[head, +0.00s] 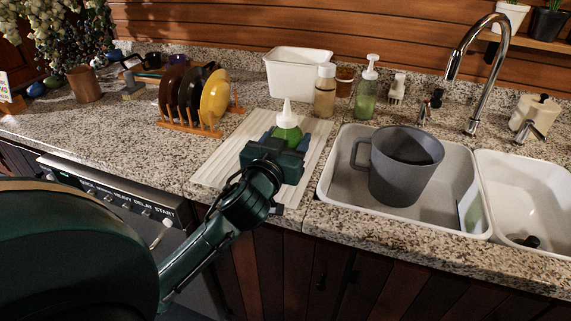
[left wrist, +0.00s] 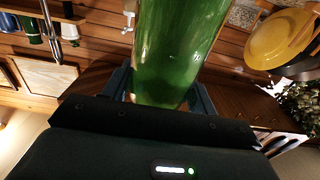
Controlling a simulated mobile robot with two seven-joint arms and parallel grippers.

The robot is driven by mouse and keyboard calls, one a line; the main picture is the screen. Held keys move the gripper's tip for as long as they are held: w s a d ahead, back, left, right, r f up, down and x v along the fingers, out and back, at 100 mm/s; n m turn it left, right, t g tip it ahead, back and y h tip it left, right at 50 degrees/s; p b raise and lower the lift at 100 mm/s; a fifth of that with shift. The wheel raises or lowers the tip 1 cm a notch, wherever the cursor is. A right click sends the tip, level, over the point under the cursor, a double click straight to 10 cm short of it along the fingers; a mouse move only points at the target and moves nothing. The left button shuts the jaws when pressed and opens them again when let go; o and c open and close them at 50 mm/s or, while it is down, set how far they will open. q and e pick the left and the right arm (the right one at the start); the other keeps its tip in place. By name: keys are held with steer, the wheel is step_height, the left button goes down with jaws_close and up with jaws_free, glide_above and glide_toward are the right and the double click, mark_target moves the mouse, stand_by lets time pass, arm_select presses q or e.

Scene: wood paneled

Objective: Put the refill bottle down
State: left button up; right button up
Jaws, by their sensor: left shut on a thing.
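The refill bottle (head: 287,132) is green with a white pointed nozzle and stands out above my left gripper (head: 274,160) in the head view. My left gripper is shut on it, over the white ribbed drying mat (head: 221,166). In the left wrist view the green bottle (left wrist: 172,55) fills the upper middle between the two fingers (left wrist: 165,95). The gripper hides its lower part in the head view, so I cannot tell whether its base touches the mat. My right gripper is in neither view.
A dish rack (head: 190,122) with dark and yellow plates stands left of the mat. A grey mug (head: 405,170) sits in the left sink basin (head: 340,190).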

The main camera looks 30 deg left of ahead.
arm_select(q)
step_height(320, 180, down, 4)
steer(key=shift+b, duration=0.35)
steer(key=shift+f, duration=0.25)
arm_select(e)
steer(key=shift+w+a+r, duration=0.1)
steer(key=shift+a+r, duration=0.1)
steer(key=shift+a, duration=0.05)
arm_select(q)
steer(key=shift+f, duration=0.15)
steer(key=o, duration=1.3)
steer(key=shift+c, duration=0.2)
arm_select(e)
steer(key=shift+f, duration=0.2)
